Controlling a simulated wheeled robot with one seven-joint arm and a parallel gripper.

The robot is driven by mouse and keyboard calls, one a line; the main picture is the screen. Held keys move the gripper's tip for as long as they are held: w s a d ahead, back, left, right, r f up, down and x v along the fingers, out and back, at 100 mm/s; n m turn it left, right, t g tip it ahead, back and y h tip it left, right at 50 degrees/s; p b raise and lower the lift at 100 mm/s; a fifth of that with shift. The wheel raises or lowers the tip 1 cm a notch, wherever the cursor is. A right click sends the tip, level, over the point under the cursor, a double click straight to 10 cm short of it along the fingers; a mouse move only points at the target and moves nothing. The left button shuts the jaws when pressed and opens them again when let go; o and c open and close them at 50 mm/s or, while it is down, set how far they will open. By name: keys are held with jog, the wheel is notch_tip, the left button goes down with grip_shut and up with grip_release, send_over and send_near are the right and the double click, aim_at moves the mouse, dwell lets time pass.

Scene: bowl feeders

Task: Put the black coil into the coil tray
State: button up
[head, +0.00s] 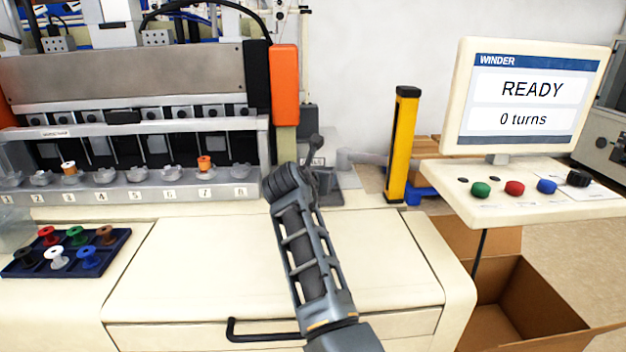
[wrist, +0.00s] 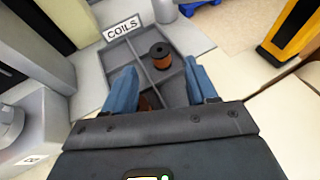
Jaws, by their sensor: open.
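A coil with a black top and copper-brown winding (wrist: 161,55) stands upright in the grey coil tray (wrist: 204,45), which bears a COILS label. It appears to be in a far compartment, beyond the fingertips. My gripper (wrist: 162,76) is open over the tray, with one blue finger on each side and no coil visibly held. A small brown patch shows low between the fingers, too covered to identify. In the head view, the grey tray (head: 330,197) is partly behind my arm, and the coil and fingers are hidden there.
A dark blue rack (head: 75,263) with several coloured spools lies at the left on the cream bench. The numbered winder row stands behind it. A yellow post (head: 402,145) and the READY screen (head: 525,100) are at right. The bench's middle is clear.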

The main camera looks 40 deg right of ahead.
jog(key=v, duration=0.5)
jog(key=shift+s+a+r, duration=0.15)
jog(key=shift+s+a, duration=0.05)
jog(key=shift+a, duration=0.1)
